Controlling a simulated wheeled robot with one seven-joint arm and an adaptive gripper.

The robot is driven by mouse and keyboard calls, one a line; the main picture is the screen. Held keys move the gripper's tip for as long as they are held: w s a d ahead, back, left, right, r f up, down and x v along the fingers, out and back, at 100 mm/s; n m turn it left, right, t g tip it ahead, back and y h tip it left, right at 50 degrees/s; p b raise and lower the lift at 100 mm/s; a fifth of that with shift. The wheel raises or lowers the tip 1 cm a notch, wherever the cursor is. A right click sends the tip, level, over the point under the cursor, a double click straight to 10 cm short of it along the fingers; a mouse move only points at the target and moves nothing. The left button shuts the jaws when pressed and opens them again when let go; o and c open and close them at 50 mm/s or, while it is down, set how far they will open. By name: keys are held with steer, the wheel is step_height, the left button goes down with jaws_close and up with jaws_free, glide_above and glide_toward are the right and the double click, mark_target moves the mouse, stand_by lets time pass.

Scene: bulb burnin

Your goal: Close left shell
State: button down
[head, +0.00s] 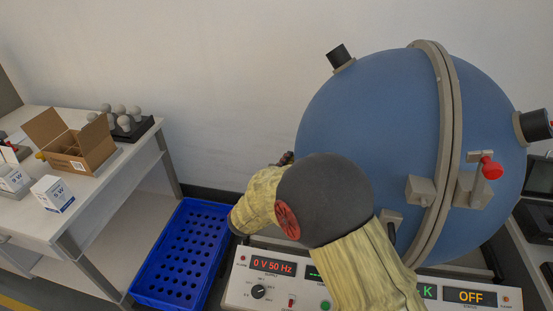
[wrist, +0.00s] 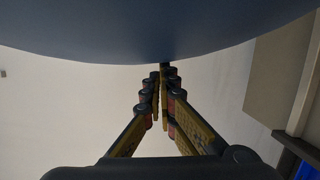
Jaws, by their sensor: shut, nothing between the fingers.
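The left shell (head: 350,125) is the blue left half of a large sphere. Its grey rim lies alongside the rim of the right shell (head: 490,105), with only a thin line visible between them; I cannot tell whether they touch. My gripper (wrist: 163,72) is shut and empty. In the wrist view its fingertips reach the lower edge of a curved blue surface (wrist: 150,25), which looks like the left shell; contact is unclear. In the head view my arm covers the shell's lower left, and only a dark bit of the gripper (head: 286,158) shows at its left edge.
A latch with a red knob (head: 491,168) sits on the right shell, facing a grey block (head: 420,190) on the left. A control panel (head: 240,284) stands below. A blue perforated crate (head: 175,255) and a white table (head: 100,190) with boxes and bulbs are left.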

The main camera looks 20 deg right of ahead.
stand_by(0.5)
steer(key=s+a+p, duration=0.1)
steer(key=s+a, duration=0.3)
steer(key=a, duration=0.6)
steer(key=shift+s+a+f, duration=0.15)
steer(key=shift+a+f, duration=0.25)
